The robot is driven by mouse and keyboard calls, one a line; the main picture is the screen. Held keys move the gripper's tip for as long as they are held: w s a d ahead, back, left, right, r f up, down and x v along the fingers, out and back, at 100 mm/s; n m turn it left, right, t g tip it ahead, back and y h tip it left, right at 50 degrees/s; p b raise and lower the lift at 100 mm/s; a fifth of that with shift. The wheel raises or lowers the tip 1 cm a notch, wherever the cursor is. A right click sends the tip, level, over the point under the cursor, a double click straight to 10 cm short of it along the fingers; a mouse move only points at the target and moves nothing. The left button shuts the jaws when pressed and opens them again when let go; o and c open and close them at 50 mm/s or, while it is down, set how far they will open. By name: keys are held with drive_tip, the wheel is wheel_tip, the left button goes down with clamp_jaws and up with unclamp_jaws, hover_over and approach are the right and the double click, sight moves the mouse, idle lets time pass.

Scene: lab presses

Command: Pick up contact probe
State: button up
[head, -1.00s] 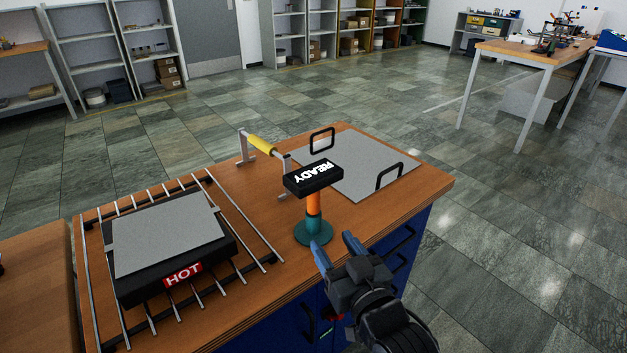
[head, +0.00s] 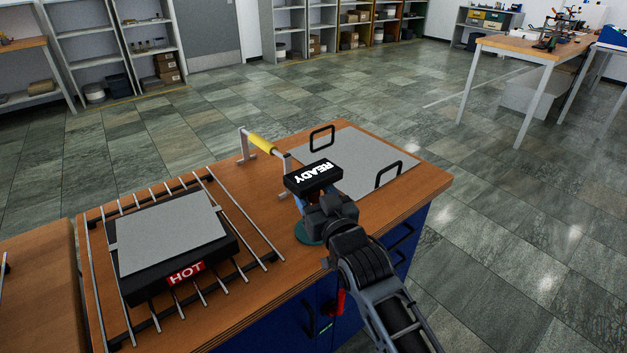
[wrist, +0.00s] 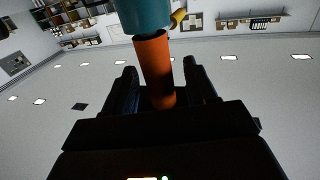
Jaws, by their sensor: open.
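The contact probe (head: 313,177) stands upright near the front edge of the wooden bench. It has a black head marked READY, an orange handle and a teal round foot (head: 306,234). My gripper (head: 307,203) is at the handle, just below the black head, and hides most of the handle in the head view. In the wrist view the orange handle (wrist: 155,60) lies between the two open fingers of my gripper (wrist: 163,82), with a gap on each side. The teal foot also shows at the top of the wrist view (wrist: 150,17).
A black block labelled HOT (head: 186,274) with a grey plate on top sits on a metal rack (head: 247,227) to the left. A grey sheet with black handles (head: 357,165) lies behind right. A yellow-handled bar (head: 260,145) stands behind the probe.

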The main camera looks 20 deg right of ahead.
drive_tip(key=shift+w, duration=0.1)
clamp_jaws()
idle(0.5)
